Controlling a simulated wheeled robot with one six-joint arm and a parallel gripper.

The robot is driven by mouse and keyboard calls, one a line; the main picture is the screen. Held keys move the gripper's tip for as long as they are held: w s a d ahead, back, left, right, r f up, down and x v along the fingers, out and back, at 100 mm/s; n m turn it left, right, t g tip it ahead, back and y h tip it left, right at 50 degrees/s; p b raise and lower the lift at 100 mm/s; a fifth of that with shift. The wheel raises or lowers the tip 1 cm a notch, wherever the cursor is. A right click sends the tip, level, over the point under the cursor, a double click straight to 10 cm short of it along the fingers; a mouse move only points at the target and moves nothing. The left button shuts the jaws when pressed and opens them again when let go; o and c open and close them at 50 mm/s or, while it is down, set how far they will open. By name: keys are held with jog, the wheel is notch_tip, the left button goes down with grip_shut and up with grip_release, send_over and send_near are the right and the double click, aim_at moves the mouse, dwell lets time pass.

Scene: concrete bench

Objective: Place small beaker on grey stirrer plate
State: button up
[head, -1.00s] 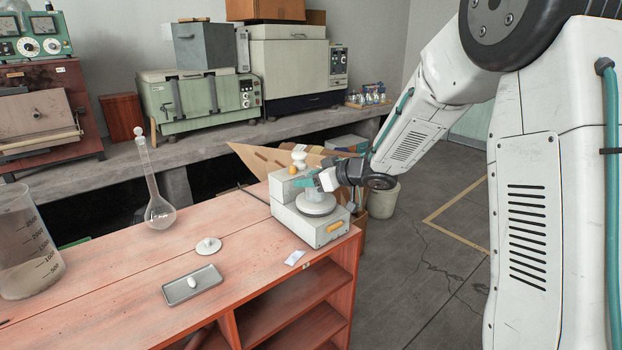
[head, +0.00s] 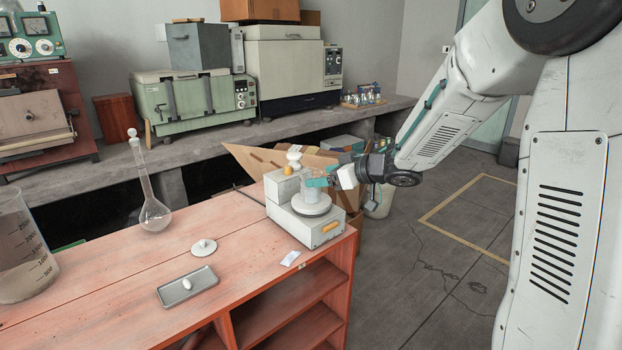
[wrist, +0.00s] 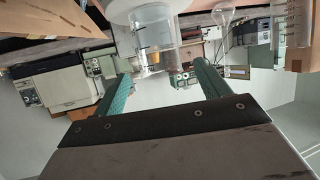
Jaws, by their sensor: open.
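The small beaker (head: 310,195) is clear glass and stands upright on the round plate of the grey stirrer (head: 306,228), at the right end of the red bench. In the wrist view the beaker (wrist: 155,42) shows large at the top, with dark markings on its side. My gripper (head: 318,183) is at the right side of the beaker in the head view. In the wrist view its two teal fingers (wrist: 165,75) are spread apart, with the beaker between and beyond their tips. Whether a finger touches the glass cannot be told.
A long-necked flask (head: 154,214), a large beaker (head: 22,255), a grey tray (head: 187,286) with a small white piece, a white round lid (head: 204,247) and a paper packet (head: 290,258) are on the red bench. Cardboard (head: 245,163) stands behind the stirrer.

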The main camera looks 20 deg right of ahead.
jog(key=s+d+r+m+h, duration=0.75)
jog(key=s+d+h, duration=0.3)
jog(key=s, duration=0.35)
jog(key=s+a+f+g, duration=0.1)
jog(key=s+a+g, duration=0.2)
jog(key=s, duration=0.5)
jog(key=s+a+f+g+y, duration=0.1)
jog(key=s+a+f+g, duration=0.1)
jog(key=s, duration=0.7)
jog(key=s+a+f+g+y, duration=0.1)
jog(key=s+a+g, duration=0.3)
jog(key=s, duration=0.5)
jog(key=shift+a+f+g, duration=0.3)
jog(key=shift+a, duration=0.3)
